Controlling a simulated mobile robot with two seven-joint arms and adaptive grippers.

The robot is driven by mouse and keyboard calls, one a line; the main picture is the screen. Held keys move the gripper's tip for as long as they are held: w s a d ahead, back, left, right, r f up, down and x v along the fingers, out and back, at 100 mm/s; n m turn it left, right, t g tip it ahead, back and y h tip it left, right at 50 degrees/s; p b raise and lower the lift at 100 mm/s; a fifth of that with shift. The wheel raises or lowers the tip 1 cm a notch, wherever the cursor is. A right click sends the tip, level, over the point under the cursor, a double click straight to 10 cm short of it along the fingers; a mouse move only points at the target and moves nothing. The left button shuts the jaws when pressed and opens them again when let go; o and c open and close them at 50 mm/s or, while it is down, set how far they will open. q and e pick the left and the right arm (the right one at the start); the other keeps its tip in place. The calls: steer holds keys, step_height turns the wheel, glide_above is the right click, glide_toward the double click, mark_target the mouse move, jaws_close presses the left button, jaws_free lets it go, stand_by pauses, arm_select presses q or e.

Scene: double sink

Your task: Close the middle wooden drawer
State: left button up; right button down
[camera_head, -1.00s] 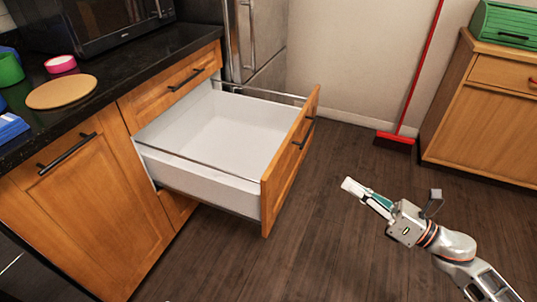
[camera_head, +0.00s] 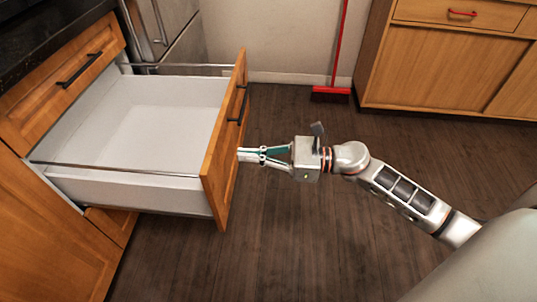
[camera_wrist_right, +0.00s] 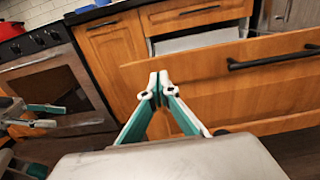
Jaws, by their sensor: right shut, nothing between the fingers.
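The middle wooden drawer (camera_head: 223,140) is pulled far out, with its white inside empty. Its wooden front carries a dark bar handle (camera_head: 238,105). My right gripper (camera_head: 240,154) is shut and empty, its fingertips at the outer face of the drawer front, below and nearer than the handle. In the right wrist view the closed fingertips (camera_wrist_right: 158,84) show against the wooden front (camera_wrist_right: 215,85), left of the handle (camera_wrist_right: 275,61); I cannot tell if they touch it. In that view, another gripper, my left one (camera_wrist_right: 45,115), shows at the left edge.
A closed upper drawer (camera_head: 65,75) sits above the open one. A red broom (camera_head: 331,94) leans on the back wall beside a wooden cabinet (camera_head: 445,60). An oven (camera_wrist_right: 50,85) shows in the wrist view. The dark floor (camera_head: 290,240) in front is clear.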

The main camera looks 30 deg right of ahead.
mark_target(216, 153)
steer(key=x, duration=0.4)
steer(key=shift+w+a, duration=0.25)
steer(key=shift+a, duration=0.05)
arm_select(q)
steer(key=shift+f, duration=0.15)
steer(key=shift+a, duration=0.1)
arm_select(e)
steer(key=shift+w+a, duration=0.1)
